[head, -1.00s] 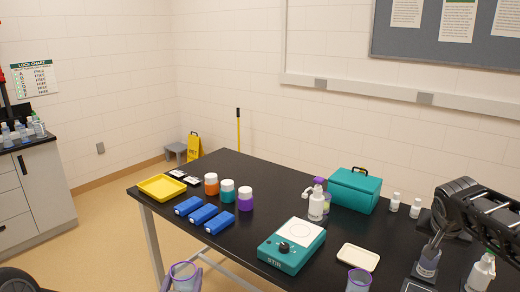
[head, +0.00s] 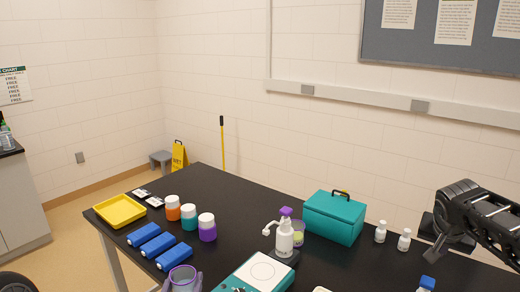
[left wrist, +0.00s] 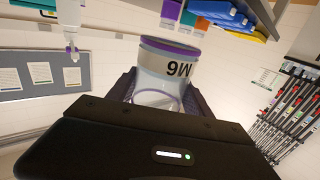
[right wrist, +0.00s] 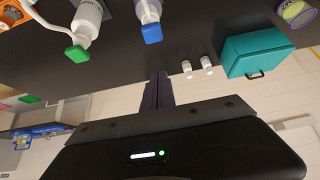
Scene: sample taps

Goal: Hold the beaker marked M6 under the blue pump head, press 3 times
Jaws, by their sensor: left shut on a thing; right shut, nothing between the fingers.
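The beaker marked M6 (left wrist: 170,70) is clear with a purple rim. My left gripper (left wrist: 155,92) is shut on it, and it also shows at the bottom of the head view (head: 181,280), in front of the table's near edge. The blue pump head (head: 427,283) shows at the bottom right of the head view. In the right wrist view the blue pump head (right wrist: 152,33) sits on a white bottle (right wrist: 147,10). My right gripper (right wrist: 158,90) is shut and empty, apart from the blue head. The beaker is well left of the blue pump in the head view.
A purple-headed pump bottle (head: 284,238) stands mid-table beside a teal box (head: 334,216). A green-headed pump bottle (right wrist: 88,18) stands beside the blue one. A stirrer (head: 255,275), blue blocks (head: 158,243), lidded jars (head: 189,217) and a yellow tray (head: 120,210) also occupy the table.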

